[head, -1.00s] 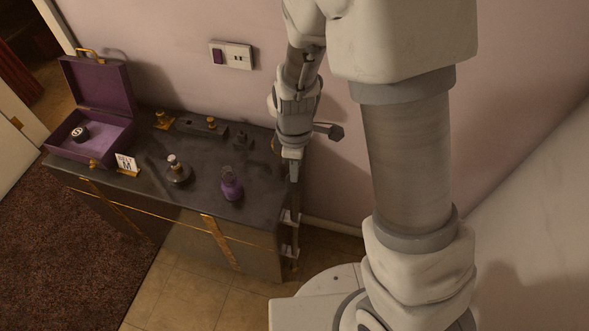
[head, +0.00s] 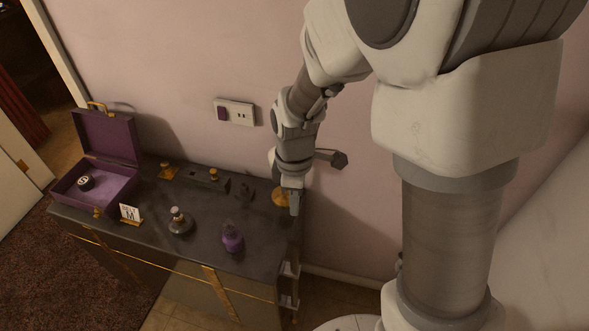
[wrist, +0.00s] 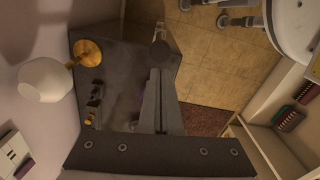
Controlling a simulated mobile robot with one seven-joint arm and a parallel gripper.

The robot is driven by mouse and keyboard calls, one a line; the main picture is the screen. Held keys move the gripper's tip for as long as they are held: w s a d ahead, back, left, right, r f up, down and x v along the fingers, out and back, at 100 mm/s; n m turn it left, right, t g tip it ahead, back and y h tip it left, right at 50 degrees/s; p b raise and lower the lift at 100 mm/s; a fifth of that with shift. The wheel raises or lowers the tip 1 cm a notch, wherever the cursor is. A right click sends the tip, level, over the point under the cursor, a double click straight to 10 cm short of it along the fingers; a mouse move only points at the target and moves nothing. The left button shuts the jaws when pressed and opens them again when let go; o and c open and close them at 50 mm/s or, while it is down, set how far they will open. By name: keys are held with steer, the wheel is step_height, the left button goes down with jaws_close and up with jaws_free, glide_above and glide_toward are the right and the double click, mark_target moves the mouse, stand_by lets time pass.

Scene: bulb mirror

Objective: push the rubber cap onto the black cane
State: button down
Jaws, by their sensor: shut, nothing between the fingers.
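My gripper (head: 294,212) points down above the right end of the dark table, fingers shut and empty. In the wrist view its closed fingers (wrist: 155,78) reach up the picture. A round dark piece, which looks like the rubber cap (wrist: 161,54), shows just past the fingertips; I cannot tell whether they touch it. A thin dark upright rod at the table's right side, apparently the black cane (head: 295,252), stands by light brackets (head: 289,270) below my gripper. How far the cap sits on the cane is not visible. I cannot make out the cap in the head view.
The table (head: 205,262) holds an open purple box (head: 100,165), a small sign (head: 130,214), a dark flask (head: 180,222) and a purple bottle (head: 232,238). A gold-based round white lamp (wrist: 46,80) stands close to my gripper. The wall is just behind.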

step_height(320, 180, up, 11)
steer(key=p, duration=0.1)
steer(key=s+d+r+m+t, duration=0.5)
steer(key=s+d+r+m, duration=0.5)
steer(key=m, duration=0.5)
steer(key=shift+s+d+r+m+t+p, duration=0.2)
steer(key=shift+s+r+m+t+p, duration=0.15)
steer(key=shift+s, duration=0.85)
